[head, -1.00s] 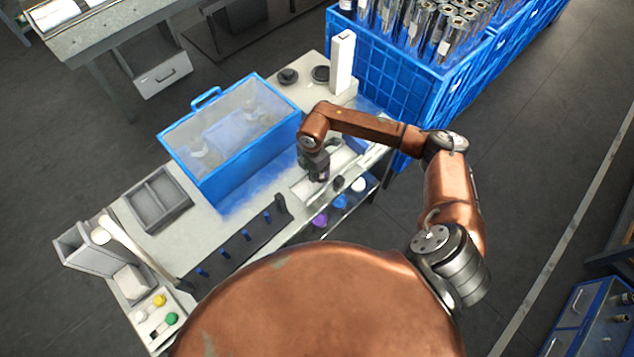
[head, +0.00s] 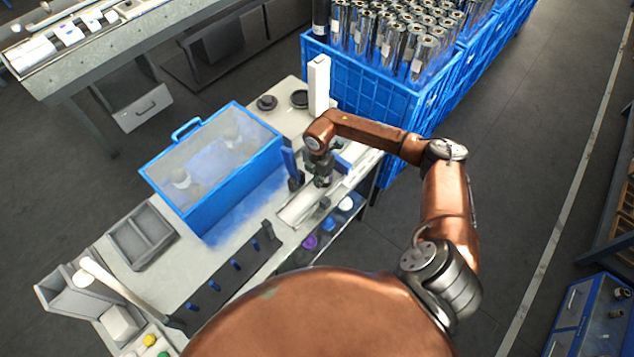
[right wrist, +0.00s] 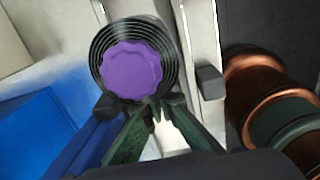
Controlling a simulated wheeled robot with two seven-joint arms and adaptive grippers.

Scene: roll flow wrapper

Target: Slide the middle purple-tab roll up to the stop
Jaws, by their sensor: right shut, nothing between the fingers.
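The roll with the purple tab (right wrist: 130,70) shows in the right wrist view as dark wound rings around a purple scalloped disc. My right gripper (right wrist: 156,110) is shut and empty, its green-dark fingertips at the lower edge of the roll; I cannot tell whether they touch it. In the head view my right gripper (head: 323,181) is low over the pale channel (head: 300,207) at the bench's right side. The roll by the gripper is not clear there. A purple round piece (head: 309,242) shows below the bench edge. The stop cannot be made out for sure. My left gripper is out of view.
A blue-framed clear-lidded box (head: 212,165) stands left of the channel. A white post (head: 318,85) and a blue crate of silvery rolls (head: 375,85) stand beyond the gripper. A dark bar with blue pegs (head: 235,266) lies nearer. A grey divided tray (head: 142,236) is at left.

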